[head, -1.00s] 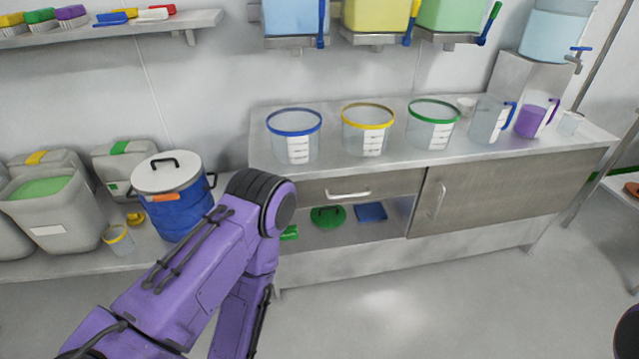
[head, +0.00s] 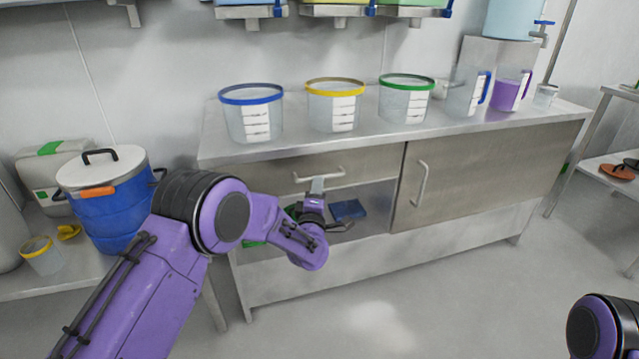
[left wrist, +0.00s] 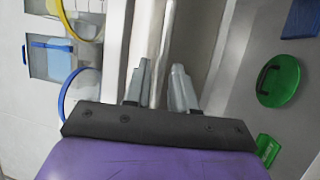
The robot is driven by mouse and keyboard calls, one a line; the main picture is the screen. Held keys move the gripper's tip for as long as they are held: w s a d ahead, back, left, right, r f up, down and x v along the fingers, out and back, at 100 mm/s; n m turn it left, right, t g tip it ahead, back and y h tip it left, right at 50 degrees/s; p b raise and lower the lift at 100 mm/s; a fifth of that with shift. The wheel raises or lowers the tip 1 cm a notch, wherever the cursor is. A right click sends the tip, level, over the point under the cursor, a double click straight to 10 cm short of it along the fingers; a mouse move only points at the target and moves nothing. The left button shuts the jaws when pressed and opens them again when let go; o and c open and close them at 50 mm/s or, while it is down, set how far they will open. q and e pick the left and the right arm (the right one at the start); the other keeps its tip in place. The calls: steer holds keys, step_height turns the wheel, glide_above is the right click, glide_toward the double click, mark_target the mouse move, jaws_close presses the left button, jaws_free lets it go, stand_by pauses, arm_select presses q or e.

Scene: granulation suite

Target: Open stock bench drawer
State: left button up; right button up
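The stock bench drawer (head: 372,164) is shut, its grey-brown front flush under the worktop at the bench's left end. Its pale bar handle (head: 336,173) runs across the front. My left gripper (head: 318,182) is at the handle, its fingers reaching up from just below it. In the left wrist view, the two fingers of my left gripper (left wrist: 158,85) stand apart and point at the drawer front (left wrist: 195,45). I cannot tell whether they touch the handle. My right gripper is out of view; only part of my right arm shows at the lower right.
Clear tubs with blue (head: 252,115), yellow (head: 333,108) and green (head: 405,100) rims stand on the worktop. A cupboard door (head: 480,180) is right of the drawer. A blue item (head: 347,210) lies on the open shelf below. The floor in front is clear.

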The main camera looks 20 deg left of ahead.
arm_select(q)
steer(key=x, duration=0.5)
steer(key=shift+f, duration=0.1)
jaws_close()
